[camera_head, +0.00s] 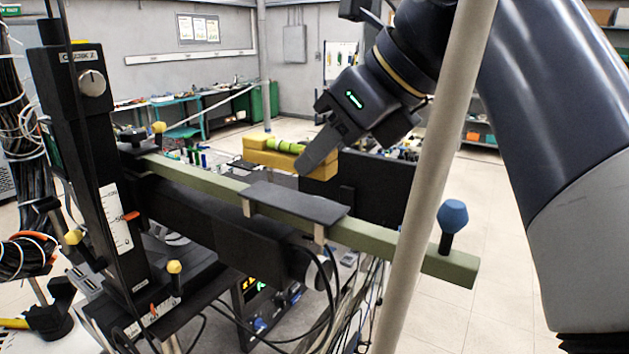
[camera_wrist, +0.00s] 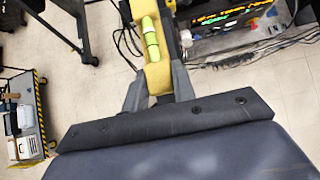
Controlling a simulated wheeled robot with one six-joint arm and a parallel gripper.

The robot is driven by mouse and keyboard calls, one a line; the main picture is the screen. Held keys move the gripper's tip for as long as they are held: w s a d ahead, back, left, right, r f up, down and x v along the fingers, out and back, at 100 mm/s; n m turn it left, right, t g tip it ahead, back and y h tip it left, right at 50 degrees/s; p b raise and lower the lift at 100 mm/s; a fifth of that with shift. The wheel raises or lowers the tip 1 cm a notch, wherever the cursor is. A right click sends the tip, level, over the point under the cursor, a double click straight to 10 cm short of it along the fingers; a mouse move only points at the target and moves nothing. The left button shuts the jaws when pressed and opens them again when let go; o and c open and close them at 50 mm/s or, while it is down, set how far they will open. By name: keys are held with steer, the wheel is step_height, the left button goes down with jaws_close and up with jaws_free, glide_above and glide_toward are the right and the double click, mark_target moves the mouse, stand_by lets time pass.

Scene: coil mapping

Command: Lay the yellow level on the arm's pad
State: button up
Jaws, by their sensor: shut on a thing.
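The yellow level (camera_head: 263,152) with its green vial is held by my gripper (camera_head: 312,160) in the head view. It appears above and behind the green arm, clear of the pad. In the wrist view the level (camera_wrist: 160,76) sits between the two fingers of my gripper (camera_wrist: 160,92), its far end running out of the top of the picture. The pad (camera_head: 297,202) is a flat dark plate on the green arm (camera_head: 385,241); its top is bare. The pad is not clearly seen in the wrist view.
A blue knob (camera_head: 453,216) stands at the arm's right end. A pale pole (camera_head: 437,160) crosses the head view in front of the arm. A black column (camera_head: 88,150) with a scale stands left. Cables hang below the arm. In the wrist view, a cart (camera_wrist: 25,120) stands left.

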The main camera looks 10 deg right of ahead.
mark_target(332, 175)
steer(key=shift+f, duration=1.95)
steer(key=shift+f, duration=0.15)
steer(key=o, duration=0.9)
